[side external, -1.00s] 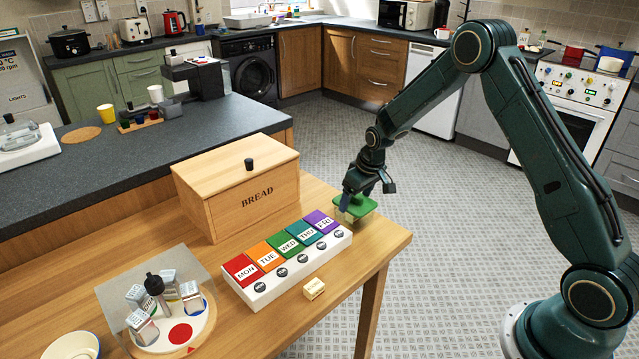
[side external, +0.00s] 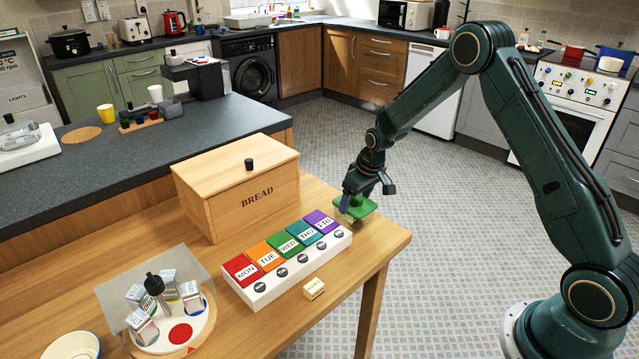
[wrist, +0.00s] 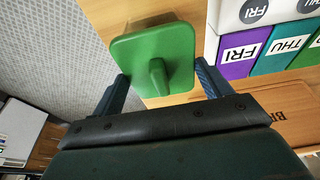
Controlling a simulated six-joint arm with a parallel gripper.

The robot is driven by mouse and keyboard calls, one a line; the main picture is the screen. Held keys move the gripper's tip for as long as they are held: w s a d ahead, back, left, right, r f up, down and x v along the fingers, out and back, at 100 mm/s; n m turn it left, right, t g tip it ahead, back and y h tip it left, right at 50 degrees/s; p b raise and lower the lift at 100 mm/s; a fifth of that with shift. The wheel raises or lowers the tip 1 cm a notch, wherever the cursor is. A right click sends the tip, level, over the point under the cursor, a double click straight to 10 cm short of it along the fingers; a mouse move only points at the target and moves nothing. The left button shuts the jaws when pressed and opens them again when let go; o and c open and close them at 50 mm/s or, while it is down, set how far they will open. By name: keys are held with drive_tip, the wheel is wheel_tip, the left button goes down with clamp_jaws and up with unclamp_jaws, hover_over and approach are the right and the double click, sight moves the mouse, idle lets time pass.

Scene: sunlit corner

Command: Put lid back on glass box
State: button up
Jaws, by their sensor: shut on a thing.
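The green square lid (side external: 353,208) with a raised green handle is at the right corner of the wooden table, just right of the day-labelled box. It also shows in the wrist view (wrist: 138,60), with its handle near the middle. My gripper (side external: 357,198) is shut on the lid, with one dark finger at either side of it in the wrist view (wrist: 162,88). The glass box is hard to make out; pale, see-through edges show under the lid. I cannot tell whether the lid sits flush on it.
A white box with coloured MON to FRI lids (side external: 286,266) stands close to the left. A wooden bread box (side external: 235,190) is behind it. A small cream block (side external: 314,288) lies in front. A round tray with containers (side external: 180,333) is at the left. The table edge is near the gripper.

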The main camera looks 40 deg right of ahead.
drive_tip(key=shift+f, duration=0.2)
idle(0.3)
drive_tip(key=o, duration=1)
drive_tip(key=shift+r, duration=0.1)
drive_tip(key=shift+r, duration=3.9)
